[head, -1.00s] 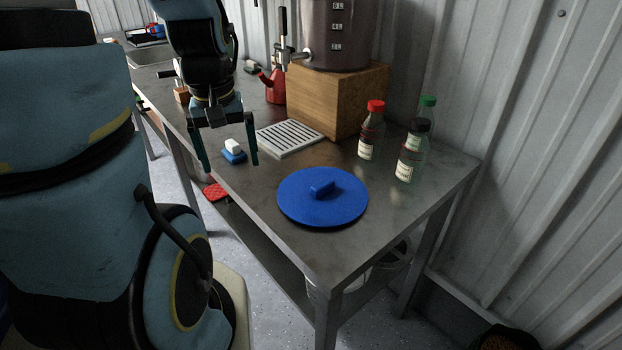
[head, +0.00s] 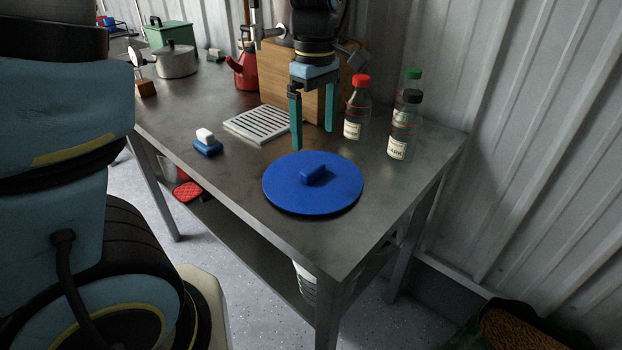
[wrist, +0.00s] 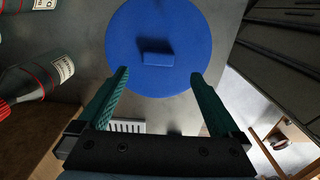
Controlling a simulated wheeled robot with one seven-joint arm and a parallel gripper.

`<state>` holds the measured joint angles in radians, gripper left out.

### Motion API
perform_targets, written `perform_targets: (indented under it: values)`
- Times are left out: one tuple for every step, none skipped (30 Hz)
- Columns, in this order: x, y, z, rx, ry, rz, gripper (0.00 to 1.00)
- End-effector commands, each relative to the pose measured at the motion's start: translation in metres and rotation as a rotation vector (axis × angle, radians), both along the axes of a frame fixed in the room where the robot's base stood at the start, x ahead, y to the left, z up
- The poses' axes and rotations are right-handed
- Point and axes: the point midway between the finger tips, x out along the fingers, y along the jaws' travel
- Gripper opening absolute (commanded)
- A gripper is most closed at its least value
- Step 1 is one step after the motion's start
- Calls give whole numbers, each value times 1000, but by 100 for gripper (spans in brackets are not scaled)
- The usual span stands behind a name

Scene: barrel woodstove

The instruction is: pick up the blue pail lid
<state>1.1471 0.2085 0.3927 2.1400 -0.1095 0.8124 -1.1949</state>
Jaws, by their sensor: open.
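The blue pail lid (head: 290,196) is a flat round disc with a raised block handle (head: 313,173), lying flat on the metal table near its front right corner. My gripper (head: 312,140) is open and empty, pointing down above the table, just behind the lid in the head view. In the wrist view the lid (wrist: 130,70) lies ahead of my gripper (wrist: 160,80), with its handle (wrist: 155,58) roughly in line with the gap between the fingers. The fingers appear apart from the lid.
Bottles with red (head: 357,112), black (head: 403,125) and green (head: 413,75) caps stand right of my gripper. Behind it are a wooden box (head: 285,75) and a slotted drip tray (head: 262,123). A blue and white brush (head: 207,145) lies left. The table's front edge is close to the lid.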

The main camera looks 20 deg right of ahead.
Motion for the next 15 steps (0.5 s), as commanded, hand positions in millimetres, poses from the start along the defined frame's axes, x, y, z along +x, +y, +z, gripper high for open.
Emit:
perform_targets:
  values:
    - [0,1,-9,5,3,1,100]
    - [0,1,-14,4,2,1,100]
    - [0,1,-19,3,3,1,100]
    - [0,1,-23,3,2,0,100]
    - [0,1,-26,3,1,-1,100]
    - [0,1,-29,2,1,-1,100]
    - [0,1,-31,1,0,-1,100]
    - [0,1,-32,0,0,-1,100]
    - [1,1,-34,1,0,0,100]
    - [1,1,-36,2,1,0,100]
    - [1,1,-39,3,1,0,100]
    - [2,1,-43,3,1,0,100]
    - [3,2,-46,3,2,0,100]
    - [4,2,-51,5,3,2,100]
    - [5,2,-56,4,2,1,100]
